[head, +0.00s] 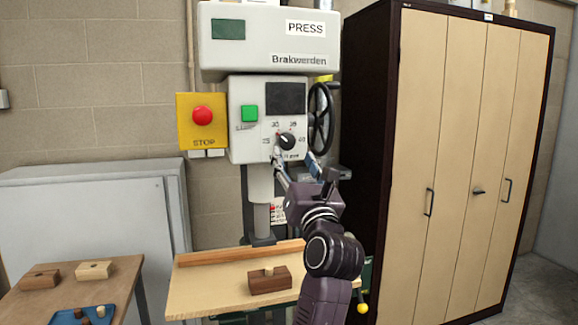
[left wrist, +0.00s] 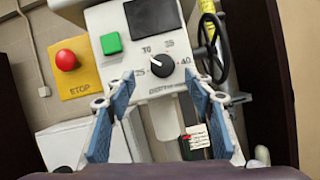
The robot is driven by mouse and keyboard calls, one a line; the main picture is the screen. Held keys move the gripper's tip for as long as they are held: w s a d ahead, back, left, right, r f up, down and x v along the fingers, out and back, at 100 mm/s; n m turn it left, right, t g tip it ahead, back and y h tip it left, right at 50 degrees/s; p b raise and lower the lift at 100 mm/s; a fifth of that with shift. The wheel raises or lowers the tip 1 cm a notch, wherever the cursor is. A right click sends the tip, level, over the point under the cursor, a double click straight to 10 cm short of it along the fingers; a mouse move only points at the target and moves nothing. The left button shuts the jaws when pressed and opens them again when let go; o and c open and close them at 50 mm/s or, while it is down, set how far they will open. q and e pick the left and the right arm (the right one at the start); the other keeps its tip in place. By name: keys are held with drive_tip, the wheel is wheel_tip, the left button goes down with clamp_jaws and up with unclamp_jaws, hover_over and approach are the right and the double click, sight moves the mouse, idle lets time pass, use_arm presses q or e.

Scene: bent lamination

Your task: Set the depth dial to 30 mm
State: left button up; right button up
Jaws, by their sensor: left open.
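The depth dial (head: 287,141) is a round black knob on the grey press panel (head: 248,143), with numbers from 25 to 40 around it. In the left wrist view the dial (left wrist: 161,65) sits just beyond my fingertips, between them. A small pale mark shows on its left side, towards the 25 and 30 numbers; I cannot tell its exact setting. My left gripper (head: 293,163) is open and empty, just below and in front of the dial, apart from it. Its blue-padded fingers also show in the left wrist view (left wrist: 160,88). My right gripper is not in view.
A red stop button (head: 202,115) on a yellow plate is left of the panel, a green button (head: 249,113) above the dial. A black handwheel (head: 320,118) stands close to its right. A wooden board (head: 215,285) with a brown block (head: 268,283) lies below. A tall cabinet (head: 420,100) fills the right.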

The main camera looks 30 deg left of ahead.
sight(288, 143)
use_arm(q)
drive_tip(key=p+x, duration=0.2)
drive_tip(key=x, duration=0.4)
drive_tip(key=shift+w+f, duration=0.1)
drive_tip(key=shift+w, duration=0.15)
drive_tip(key=shift+w+a+p, duration=0.35)
drive_tip(key=shift+a, duration=0.05)
